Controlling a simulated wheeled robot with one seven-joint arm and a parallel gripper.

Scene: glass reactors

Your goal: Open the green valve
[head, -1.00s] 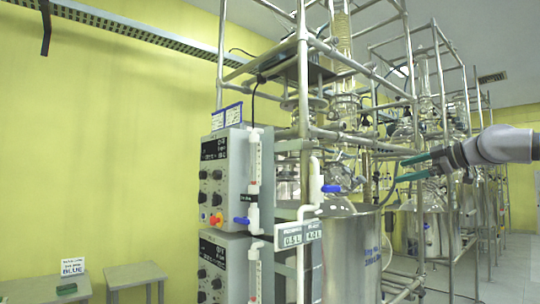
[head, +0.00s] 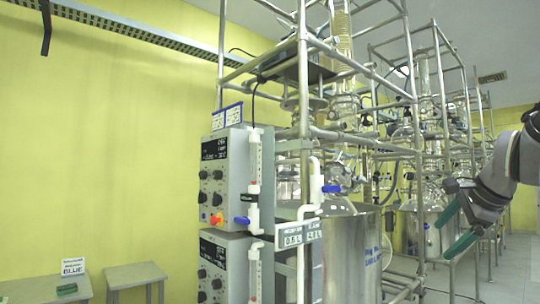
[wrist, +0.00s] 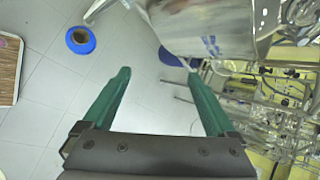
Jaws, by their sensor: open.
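No green valve handle shows clearly in either view. Two valves with blue handles show in the head view: one (head: 331,189) on the white pipe by the steel vessel, the other (head: 242,220) on the tube at the front of the grey control boxes. My gripper (head: 441,243) is at the right, its green fingers spread and pointing down and left, apart from both valves.
A steel vessel (head: 345,255) stands inside a metal pipe frame (head: 303,100); the vessel also shows in the wrist view (wrist: 205,30). Grey control boxes (head: 222,175) stand left of it. A blue ring-shaped object (wrist: 80,40) is at upper left in the wrist view. Floor at right is free.

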